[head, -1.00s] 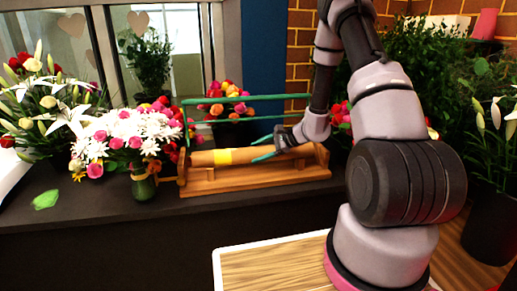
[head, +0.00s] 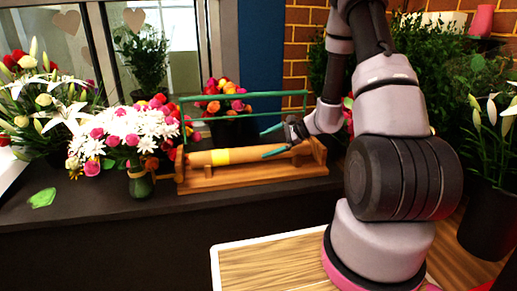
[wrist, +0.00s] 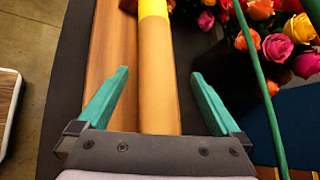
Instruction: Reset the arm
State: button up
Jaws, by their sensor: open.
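My gripper (head: 266,144) is open and empty, above the right part of a tan roll (head: 205,158) with a yellow band. In the wrist view my gripper's two teal fingers (wrist: 160,73) are spread wide, and the roll (wrist: 160,95) runs between them in the picture, below and apart from them. The roll lies on a wooden stand (head: 225,183) on the dark counter. A green frame (head: 240,95) rises behind and above the roll. My arm comes down from the upper right.
A bouquet of white and pink flowers (head: 130,132) stands in a green vase (head: 141,186) left of the stand. Roses (head: 223,98) sit behind the green frame. White lilies (head: 55,110) are at the far left. The counter front (head: 100,245) is clear.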

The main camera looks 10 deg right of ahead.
jog(key=s+d+r+n+h, duration=0.1)
jog(key=s+r+n+h, duration=0.3)
jog(key=s+r, duration=0.9)
jog(key=s+r+n+t+h, duration=0.1)
jog(key=s+r+n+h, duration=0.3)
jog(key=s+r+n, duration=0.4)
jog(key=w+a+r+v, duration=0.1)
jog(key=v, duration=1)
jog(key=shift+s+a+r, duration=0.2)
jog(key=shift+s+r, duration=0.05)
jog(key=shift+r, duration=0.1)
